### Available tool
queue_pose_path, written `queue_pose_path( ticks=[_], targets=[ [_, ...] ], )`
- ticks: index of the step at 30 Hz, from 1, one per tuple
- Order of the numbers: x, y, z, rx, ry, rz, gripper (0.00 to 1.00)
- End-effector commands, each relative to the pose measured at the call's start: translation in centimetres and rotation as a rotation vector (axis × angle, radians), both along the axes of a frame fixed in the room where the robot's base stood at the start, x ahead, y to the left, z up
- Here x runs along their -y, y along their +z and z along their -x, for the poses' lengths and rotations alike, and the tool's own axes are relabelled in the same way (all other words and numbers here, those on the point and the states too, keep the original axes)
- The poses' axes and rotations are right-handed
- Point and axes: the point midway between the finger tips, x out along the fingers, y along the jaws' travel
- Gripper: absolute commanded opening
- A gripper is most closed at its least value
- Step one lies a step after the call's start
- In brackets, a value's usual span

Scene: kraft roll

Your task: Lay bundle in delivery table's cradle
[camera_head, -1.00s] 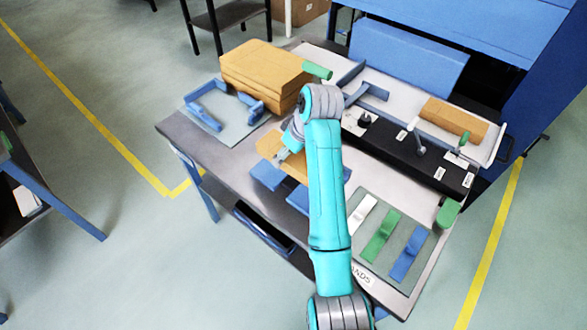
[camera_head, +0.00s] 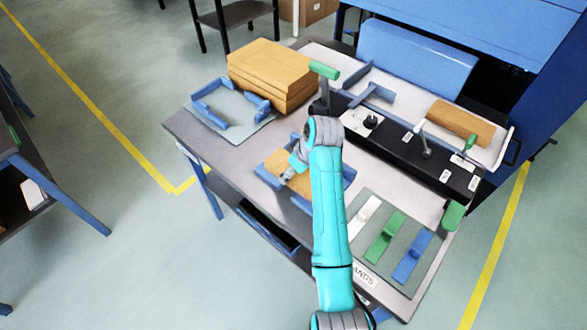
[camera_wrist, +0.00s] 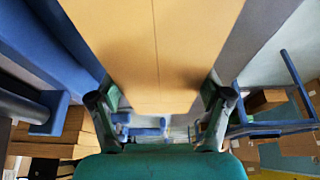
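The kraft-brown bundle (camera_head: 284,171) is low among the blue walls of a cradle (camera_head: 300,204) at the middle of the table's front-left side. My arm hides part of both; I cannot tell whether the bundle touches the cradle floor. My gripper (camera_head: 291,173) is at the bundle. In the wrist view the bundle (camera_wrist: 158,50) fills the upper middle, with one finger of my gripper (camera_wrist: 160,112) against each long side. The fingers look closed on it. No label shows which table is the delivery table.
A brown stack (camera_head: 270,72) stands behind an empty blue-railed holder (camera_head: 226,116) at the back left. A black panel with levers (camera_head: 423,152) runs along the right. White, green and blue bands (camera_head: 385,237) lie front right. A big blue machine (camera_head: 440,30) stands behind.

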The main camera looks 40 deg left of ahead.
Motion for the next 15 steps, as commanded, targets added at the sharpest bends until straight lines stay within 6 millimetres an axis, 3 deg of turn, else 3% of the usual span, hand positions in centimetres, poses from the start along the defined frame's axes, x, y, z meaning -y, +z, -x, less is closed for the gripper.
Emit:
queue_pose_path(
  ticks=[1,3,15],
  targets=[
    [0.01,-0.03,0.01,0.000,0.000,0.000,0.88],
    [0.01,-0.02,0.01,0.000,0.000,0.000,1.00],
    [0.03,0.35,-0.02,0.001,0.000,-0.001,1.00]
  ],
)
